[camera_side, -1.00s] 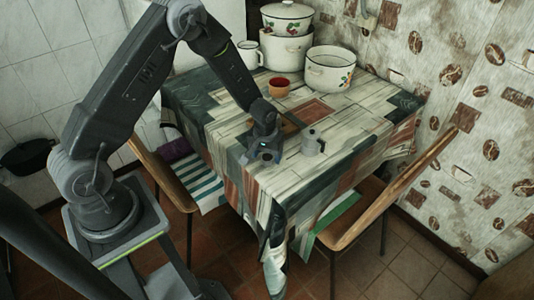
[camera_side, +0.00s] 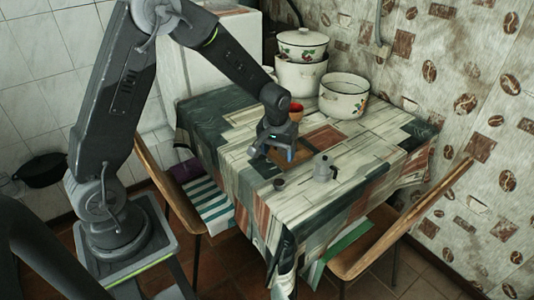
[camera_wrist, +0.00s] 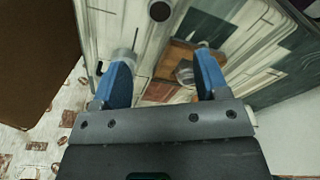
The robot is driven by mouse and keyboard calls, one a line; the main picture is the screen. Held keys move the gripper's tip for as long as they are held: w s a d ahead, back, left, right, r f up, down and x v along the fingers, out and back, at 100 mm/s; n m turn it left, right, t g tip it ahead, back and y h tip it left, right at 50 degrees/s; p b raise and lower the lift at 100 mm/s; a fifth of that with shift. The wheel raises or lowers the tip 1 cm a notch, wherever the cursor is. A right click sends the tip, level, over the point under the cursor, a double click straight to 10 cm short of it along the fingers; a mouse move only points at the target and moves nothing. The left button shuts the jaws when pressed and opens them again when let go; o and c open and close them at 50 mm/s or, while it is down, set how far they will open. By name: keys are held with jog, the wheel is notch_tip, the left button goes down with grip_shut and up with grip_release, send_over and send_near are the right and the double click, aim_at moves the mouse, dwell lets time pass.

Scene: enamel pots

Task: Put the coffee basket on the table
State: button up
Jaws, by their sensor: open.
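A small dark round cup that looks like the coffee basket (camera_side: 279,184) stands on the patterned table (camera_side: 352,180), near its front edge. It appears as a dark round opening (camera_wrist: 160,11) at the top of the wrist view. My gripper (camera_side: 280,154) is open and empty above the table, apart from the basket and farther back than it. In the wrist view my gripper's (camera_wrist: 162,57) two blue fingers are spread apart. A grey metal coffee pot part (camera_side: 323,168) stands on the table to the right of the basket.
A wooden board (camera_wrist: 178,53) with a metal piece (camera_wrist: 184,73) shows between the fingers. A red-brown bowl (camera_side: 296,112) stands behind my gripper. White enamel pots (camera_side: 343,97) stand at the back. Chairs flank the table. The table's front right is clear.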

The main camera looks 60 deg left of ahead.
jog(key=s+d+r+m+t, duration=0.2)
jog(key=s+d+r, duration=0.1)
jog(key=s+r, duration=0.5)
jog(key=s+d+r+m+t, duration=0.1)
jog(key=s+d+r+m, duration=0.1)
jog(key=s+r, duration=0.6)
jog(key=s+d+r+m+t, duration=0.1)
jog(key=s+d+r+m, duration=0.1)
jog(key=s+r, duration=0.2)
jog(key=shift+s+h, duration=0.3)
jog(key=shift+s, duration=0.95)
